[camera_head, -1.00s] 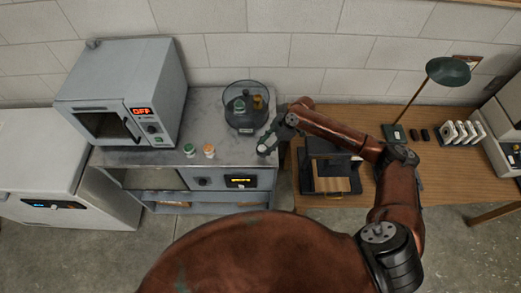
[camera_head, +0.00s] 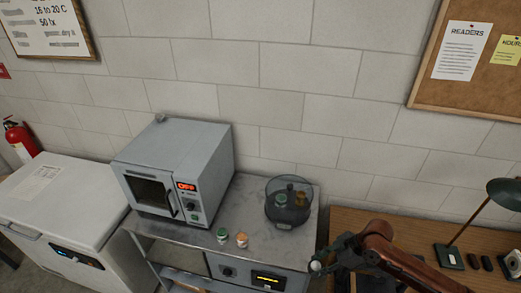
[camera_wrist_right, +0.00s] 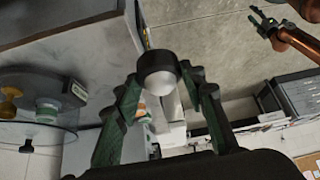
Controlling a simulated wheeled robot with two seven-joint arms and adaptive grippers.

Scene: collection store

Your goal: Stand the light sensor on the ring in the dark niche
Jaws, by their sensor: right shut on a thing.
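My right gripper (camera_head: 322,262) is shut on the light sensor (camera_head: 315,266), off the right front edge of the grey bench. In the right wrist view the sensor is a black cylinder with a white dome (camera_wrist_right: 160,82), held between the fingertips of the right gripper (camera_wrist_right: 158,85). My left gripper (camera_wrist_right: 263,22) shows only in the right wrist view, far at the top right, empty with its fingers apart. I cannot make out the ring or tell which opening is the dark niche.
The grey bench (camera_head: 265,215) carries an oven (camera_head: 180,165), a green-capped jar (camera_head: 222,235), an orange-capped jar (camera_head: 241,239) and a clear round vessel (camera_head: 288,203) with bottles. A wooden table (camera_head: 350,222) with a lamp (camera_head: 503,195) is right; a white chest (camera_head: 60,205) is left.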

